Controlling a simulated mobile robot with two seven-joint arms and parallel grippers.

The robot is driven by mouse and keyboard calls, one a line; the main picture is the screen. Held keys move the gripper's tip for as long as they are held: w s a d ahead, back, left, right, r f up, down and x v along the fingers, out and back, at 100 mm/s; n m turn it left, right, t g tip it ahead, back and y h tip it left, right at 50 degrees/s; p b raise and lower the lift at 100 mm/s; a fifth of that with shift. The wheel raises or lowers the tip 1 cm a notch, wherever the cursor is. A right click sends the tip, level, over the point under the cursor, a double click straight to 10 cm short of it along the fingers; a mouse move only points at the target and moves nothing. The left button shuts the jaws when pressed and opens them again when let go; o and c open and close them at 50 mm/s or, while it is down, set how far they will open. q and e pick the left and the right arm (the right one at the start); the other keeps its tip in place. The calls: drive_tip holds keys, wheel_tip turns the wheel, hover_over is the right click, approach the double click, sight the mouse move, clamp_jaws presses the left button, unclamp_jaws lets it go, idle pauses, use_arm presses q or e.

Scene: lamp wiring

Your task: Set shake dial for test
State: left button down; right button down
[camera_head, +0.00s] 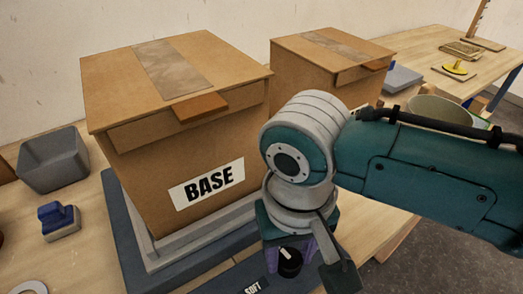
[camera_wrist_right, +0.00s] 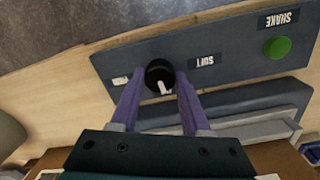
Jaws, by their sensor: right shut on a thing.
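The shake dial is a black knob (camera_head: 289,262) with a white pointer mark, on the dark blue front panel of the shaker (camera_head: 215,283). In the right wrist view the dial (camera_wrist_right: 160,77) sits beside a "SOFT" label (camera_wrist_right: 205,60), with another, unreadable label on its other side. My right gripper (camera_wrist_right: 157,82) has its purple fingers closed on the knob from either side. In the head view the right gripper (camera_head: 288,255) reaches down at the panel. A green button (camera_wrist_right: 277,47) lies beside a "SHAKE" label (camera_wrist_right: 279,19). My left gripper is not in view.
A cardboard box marked "BASE" (camera_head: 212,185) stands on the shaker platform. A second box (camera_head: 330,55) stands behind it. A grey bin (camera_head: 53,160) and a blue-handled brush (camera_head: 60,221) are at the left. My right arm covers the table's right part.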

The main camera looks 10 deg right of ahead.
drive_tip(key=n+p, duration=0.1)
drive_tip(key=n, duration=0.1)
drive_tip(key=shift+r+n, duration=0.15)
drive_tip(key=shift+n, duration=0.15)
drive_tip(key=n+p, duration=0.1)
drive_tip(key=n, duration=0.1)
drive_tip(key=shift+n+p, duration=0.3)
drive_tip(key=n, duration=0.3)
drive_tip(key=shift+p, duration=0.4)
drive_tip(key=shift+n, duration=1.3)
drive_tip(key=shift+c, duration=1.8)
unclamp_jaws()
